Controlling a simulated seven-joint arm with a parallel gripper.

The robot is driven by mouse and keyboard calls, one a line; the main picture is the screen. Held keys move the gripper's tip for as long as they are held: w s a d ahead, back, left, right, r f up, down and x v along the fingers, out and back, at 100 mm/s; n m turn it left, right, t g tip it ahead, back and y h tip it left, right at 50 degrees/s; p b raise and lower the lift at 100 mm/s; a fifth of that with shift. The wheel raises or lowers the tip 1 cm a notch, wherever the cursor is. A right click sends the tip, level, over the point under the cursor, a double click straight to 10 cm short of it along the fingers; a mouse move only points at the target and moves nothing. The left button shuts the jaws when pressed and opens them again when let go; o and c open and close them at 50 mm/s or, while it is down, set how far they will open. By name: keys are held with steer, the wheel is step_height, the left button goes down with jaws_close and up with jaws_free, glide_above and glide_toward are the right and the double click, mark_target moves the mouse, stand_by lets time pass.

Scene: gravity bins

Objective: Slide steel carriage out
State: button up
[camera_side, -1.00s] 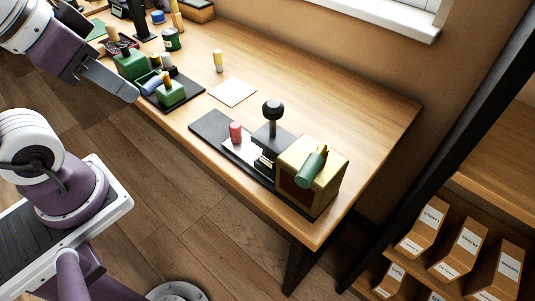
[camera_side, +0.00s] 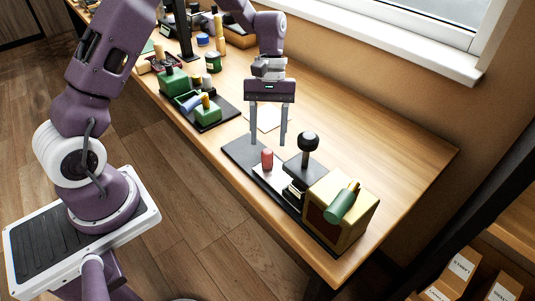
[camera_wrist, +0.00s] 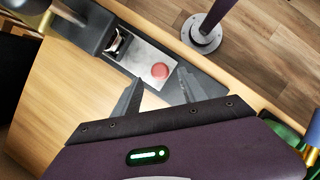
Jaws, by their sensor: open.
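The steel carriage (camera_side: 272,177) is a flat pale metal plate with an upright red knob (camera_side: 267,159). It lies on a dark base (camera_side: 238,150), its right end under a black press block with a ball-topped lever (camera_side: 308,142). In the wrist view the steel plate (camera_wrist: 143,56) and the round red knob (camera_wrist: 160,71) show from above. My gripper (camera_side: 268,142) points down, open and empty, with its fingers above the knob and apart from it. In the wrist view the knob appears just beyond and between the fingertips.
A yellow box (camera_side: 358,215) with a green cylinder (camera_side: 342,205) stands at the base's right end. A green fixture on a dark plate (camera_side: 228,113) stands to the left. The table's right back is clear.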

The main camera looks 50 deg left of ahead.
mark_target(268, 149)
steer(key=x, duration=0.5)
steer(key=shift+s+d+f, duration=0.1)
steer(key=shift+f, duration=0.15)
jaws_close()
stand_by(1.1)
